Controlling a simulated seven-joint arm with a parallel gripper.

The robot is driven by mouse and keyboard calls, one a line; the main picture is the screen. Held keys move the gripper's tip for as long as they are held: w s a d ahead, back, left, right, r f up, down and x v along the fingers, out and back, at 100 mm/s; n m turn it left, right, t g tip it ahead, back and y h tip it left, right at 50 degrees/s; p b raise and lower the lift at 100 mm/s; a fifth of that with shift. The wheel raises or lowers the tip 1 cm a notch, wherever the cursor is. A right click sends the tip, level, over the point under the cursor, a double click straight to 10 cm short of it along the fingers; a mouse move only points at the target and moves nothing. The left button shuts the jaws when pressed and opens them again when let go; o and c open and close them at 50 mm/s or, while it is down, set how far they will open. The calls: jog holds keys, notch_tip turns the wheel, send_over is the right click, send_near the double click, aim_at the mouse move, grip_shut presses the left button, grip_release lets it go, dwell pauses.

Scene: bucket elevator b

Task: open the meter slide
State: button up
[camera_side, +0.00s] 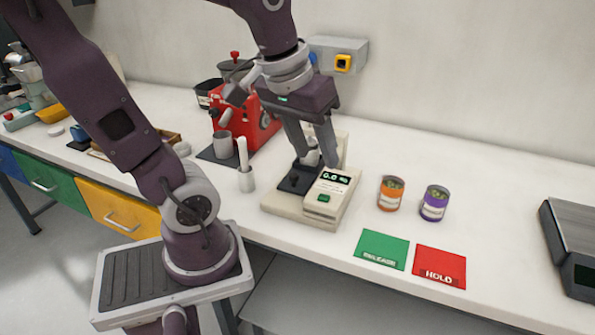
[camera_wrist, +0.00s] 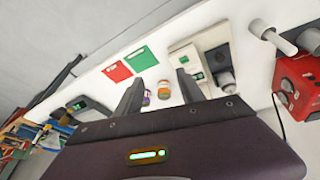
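The meter (camera_side: 318,207) is a cream box on the bench with a display, a green button and a dark recessed panel (camera_side: 293,183). A small pale grey piece (camera_side: 312,157) stands at the back of that panel, partly hidden by my fingers. It looks like a grey knob or cup in the wrist view (camera_wrist: 226,78). My gripper (camera_side: 319,164) points down over the back of the meter with its fingers apart. In the wrist view my gripper (camera_wrist: 157,76) shows a clear gap, with one finger overlapping the meter's edge (camera_wrist: 184,53). I cannot tell whether a finger touches it.
An orange can (camera_side: 391,193) and a purple can (camera_side: 434,203) stand right of the meter. Green (camera_side: 382,249) and red (camera_side: 439,266) mats lie in front. A white cup with a pestle (camera_side: 246,180) and a red machine (camera_side: 238,120) stand left. A scale (camera_side: 572,240) is far right.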

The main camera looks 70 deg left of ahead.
jog(key=w+a+f+n+g, duration=0.2)
jog(key=w+a+f+n, duration=0.15)
jog(key=a, duration=0.35)
jog(key=n+g, duration=0.2)
jog(key=n, duration=0.7)
send_over(294, 174)
jog(key=shift+h, duration=0.4)
notch_tip(294, 174, down, 8)
jog(key=shift+s+d+r, duration=0.1)
notch_tip(294, 174, down, 6)
jog(key=shift+f, duration=0.55)
grip_shut()
jog(key=shift+r, duration=0.1)
